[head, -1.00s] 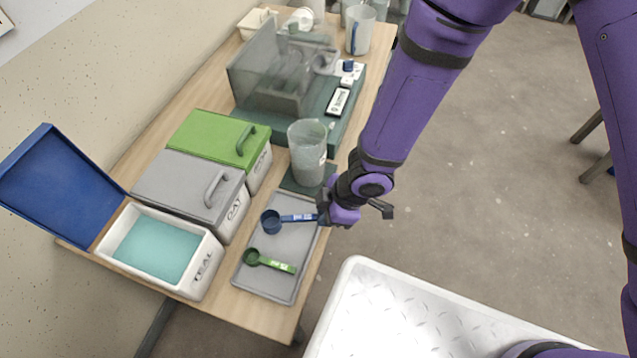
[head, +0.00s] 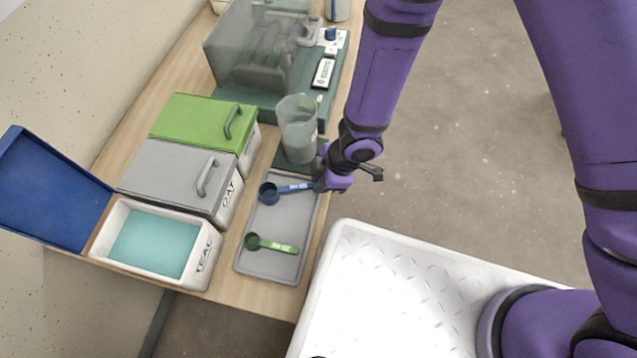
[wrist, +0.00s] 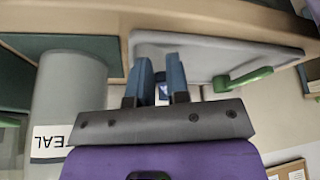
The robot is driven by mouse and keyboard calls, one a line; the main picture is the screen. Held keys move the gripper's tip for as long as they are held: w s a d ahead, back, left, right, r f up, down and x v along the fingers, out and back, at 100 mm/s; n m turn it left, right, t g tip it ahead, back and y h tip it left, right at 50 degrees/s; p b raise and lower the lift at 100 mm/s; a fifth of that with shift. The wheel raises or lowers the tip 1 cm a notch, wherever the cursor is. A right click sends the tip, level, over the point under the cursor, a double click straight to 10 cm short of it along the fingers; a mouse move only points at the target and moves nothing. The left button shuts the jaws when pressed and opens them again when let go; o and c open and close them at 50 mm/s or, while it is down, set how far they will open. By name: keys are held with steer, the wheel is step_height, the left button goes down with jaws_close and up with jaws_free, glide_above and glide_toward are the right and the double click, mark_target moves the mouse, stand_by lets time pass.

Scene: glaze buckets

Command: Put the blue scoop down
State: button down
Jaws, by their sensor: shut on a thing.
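The blue scoop (head: 268,193) is over the upper part of the grey tray (head: 274,266), its bowl to the left and its handle pointing right. My gripper (head: 318,182) is shut on the handle end at the tray's right edge. In the wrist view my gripper's two fingers (wrist: 161,82) show, but the scoop is mostly hidden between them. I cannot tell whether the scoop touches the tray. A green scoop (head: 270,244) lies lower on the same tray; its handle also shows in the wrist view (wrist: 243,78).
A clear cup (head: 298,128) stands just above the tray. Tray space between the scoops is clear.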

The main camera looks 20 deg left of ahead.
steer(key=shift+f, duration=0.15)
steer(key=c, duration=1.1)
jaws_free()
steer(key=v, duration=1.2)
steer(key=shift+w, duration=0.15)
